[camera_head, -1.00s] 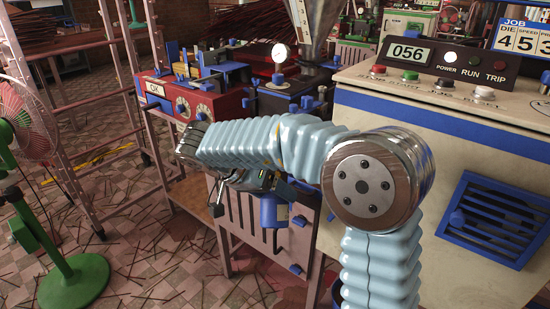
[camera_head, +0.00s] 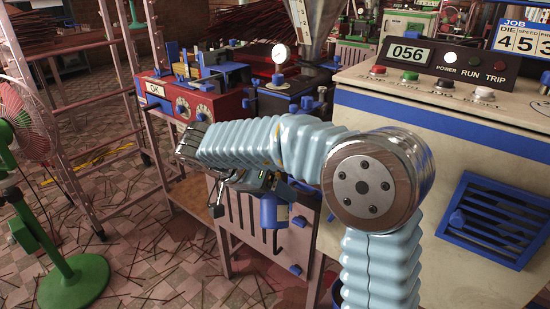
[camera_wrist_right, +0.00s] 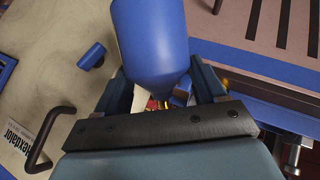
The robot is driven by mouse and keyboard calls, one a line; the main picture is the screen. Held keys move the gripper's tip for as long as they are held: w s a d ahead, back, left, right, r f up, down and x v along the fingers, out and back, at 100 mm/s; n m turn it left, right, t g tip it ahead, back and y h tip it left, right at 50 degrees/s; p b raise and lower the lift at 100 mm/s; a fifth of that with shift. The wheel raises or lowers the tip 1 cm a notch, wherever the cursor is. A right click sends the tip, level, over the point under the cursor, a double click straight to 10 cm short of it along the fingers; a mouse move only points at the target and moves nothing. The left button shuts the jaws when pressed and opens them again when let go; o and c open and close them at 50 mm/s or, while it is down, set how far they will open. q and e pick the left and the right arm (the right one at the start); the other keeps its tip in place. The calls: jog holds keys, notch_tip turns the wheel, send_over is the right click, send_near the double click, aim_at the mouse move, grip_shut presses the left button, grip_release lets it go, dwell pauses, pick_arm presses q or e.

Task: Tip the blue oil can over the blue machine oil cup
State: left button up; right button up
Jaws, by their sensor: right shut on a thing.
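My right gripper (camera_head: 262,186) is shut on the blue oil can (camera_head: 268,211), below my bent forearm and in front of the grey slotted panel. In the right wrist view the can (camera_wrist_right: 150,40) is large, with its rounded end between the two fingers (camera_wrist_right: 163,88). My forearm hides part of the gripper in the head view. I cannot clearly pick out the blue machine oil cup; a small blue piece (camera_wrist_right: 182,92) shows beyond the fingers, but I cannot tell what it is. My left gripper is in neither view.
A beige machine with a control panel (camera_head: 440,62) and a blue vent (camera_head: 497,220) stands at the right. A red box (camera_head: 180,101) stands on the bench behind my arm. A green fan (camera_head: 70,275) and a pink rack (camera_head: 62,165) stand at the left. Sticks litter the floor.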

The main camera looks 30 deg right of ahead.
jog(key=shift+r, duration=0.15)
jog(key=shift+r+g+y, duration=0.3)
jog(key=shift+r+g, duration=0.1)
jog(key=shift+n, duration=0.3)
dwell(1.1)
jog(key=shift+r+g, duration=0.3)
jog(key=shift+r, duration=0.2)
dwell(1.2)
jog(key=shift+r+n+g+y, duration=0.3)
jog(key=shift+r+y, duration=0.1)
jog(key=shift+r, duration=0.15)
dwell(1.3)
jog(key=shift+r+g, duration=0.4)
jog(key=shift+r, duration=0.1)
